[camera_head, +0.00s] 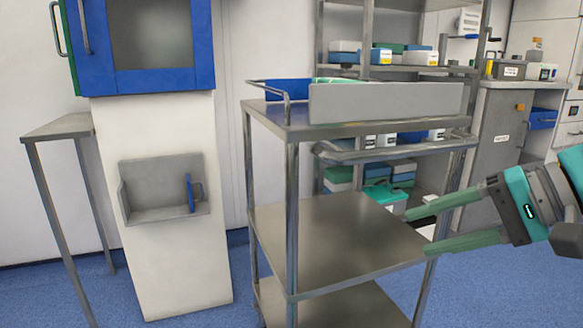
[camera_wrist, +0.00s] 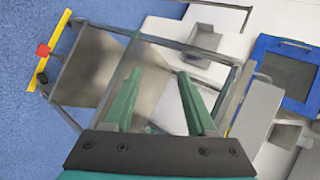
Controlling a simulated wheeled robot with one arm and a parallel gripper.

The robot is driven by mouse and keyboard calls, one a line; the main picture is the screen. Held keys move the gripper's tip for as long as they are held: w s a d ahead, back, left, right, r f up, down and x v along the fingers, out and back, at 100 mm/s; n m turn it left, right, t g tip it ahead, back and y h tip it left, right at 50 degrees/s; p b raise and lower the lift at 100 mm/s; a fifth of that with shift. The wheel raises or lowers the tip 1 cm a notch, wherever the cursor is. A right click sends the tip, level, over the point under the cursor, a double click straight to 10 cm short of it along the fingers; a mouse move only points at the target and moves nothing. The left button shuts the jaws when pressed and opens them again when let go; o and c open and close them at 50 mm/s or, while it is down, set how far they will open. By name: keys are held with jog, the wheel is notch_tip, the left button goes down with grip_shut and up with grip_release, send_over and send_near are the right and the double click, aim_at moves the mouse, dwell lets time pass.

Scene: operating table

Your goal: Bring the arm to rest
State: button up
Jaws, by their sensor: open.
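My gripper (camera_head: 418,229) reaches in from the right edge in the head view, with two green fingers spread apart. It is open with nothing between the fingers. It overlaps the right side of the metal trolley (camera_head: 350,225) in the picture; I cannot tell how near it is. In the wrist view the open fingers of my gripper (camera_wrist: 158,82) point toward the trolley (camera_wrist: 85,62), which appears tilted in the picture.
A blue-framed cabinet (camera_head: 152,84) and a wall holder (camera_head: 160,208) stand left, beside a metal side table (camera_head: 58,127). Stocked shelves (camera_head: 410,68) stand behind. Blue floor (camera_head: 500,290) shows clear at lower right.

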jog(key=s+a+f+n+g+h, duration=0.25)
jog(key=a+f, duration=0.25)
jog(key=f, duration=0.4)
jog(key=s+a+f+n+g+h, duration=0.25)
jog(key=s+a+f, duration=0.2)
jog(key=f, duration=0.35)
jog(key=s+d+f+n+g+h, duration=0.2)
jog(key=s+d+f+g+h, duration=0.15)
jog(key=s+f, duration=0.7)
notch_tip(320, 180, up, 11)
jog(key=w+p, duration=0.1)
jog(key=p, duration=1.1)
jog(key=shift+w+f+h, duration=0.2)
jog(key=shift+w+h, duration=0.1)
jog(key=shift+h, duration=0.05)
jog(key=shift+d+m, duration=0.15)
jog(key=shift+m, duration=0.15)
